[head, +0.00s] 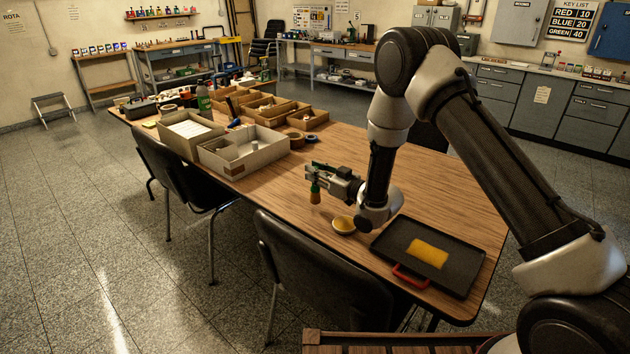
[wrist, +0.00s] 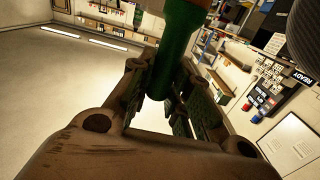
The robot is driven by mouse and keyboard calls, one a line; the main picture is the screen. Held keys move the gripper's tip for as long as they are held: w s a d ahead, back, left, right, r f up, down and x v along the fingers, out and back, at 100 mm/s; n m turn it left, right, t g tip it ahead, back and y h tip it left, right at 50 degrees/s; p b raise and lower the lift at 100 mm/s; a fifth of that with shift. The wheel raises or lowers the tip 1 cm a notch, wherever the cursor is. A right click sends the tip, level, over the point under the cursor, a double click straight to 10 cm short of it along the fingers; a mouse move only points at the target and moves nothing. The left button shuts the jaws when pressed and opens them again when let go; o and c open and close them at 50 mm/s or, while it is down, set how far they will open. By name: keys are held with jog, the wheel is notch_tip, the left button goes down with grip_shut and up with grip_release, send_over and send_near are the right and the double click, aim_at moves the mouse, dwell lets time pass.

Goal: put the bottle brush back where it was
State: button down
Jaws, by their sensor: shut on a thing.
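The bottle brush (head: 315,196) hangs roughly upright, with a green upper part and an orange-brown lower part. My gripper (head: 314,176) is shut on its green part, over the wooden table (head: 435,185) near the chair side. I cannot tell whether the brush's lower end touches the table. In the wrist view, the green part of the brush (wrist: 176,48) stands between the fingers (wrist: 165,90), and its lower end is out of sight there.
A black tray (head: 455,274) with a yellow sponge (head: 427,253) and a red handle lies farther right. Open boxes (head: 243,166) fill the left part of the table. Black chairs (head: 310,270) stand along the near side.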

jog(key=shift+f, duration=1.25)
jog(key=shift+f, duration=0.15)
jog(key=c, duration=1.3)
grip_release()
jog(key=shift+c, duration=0.2)
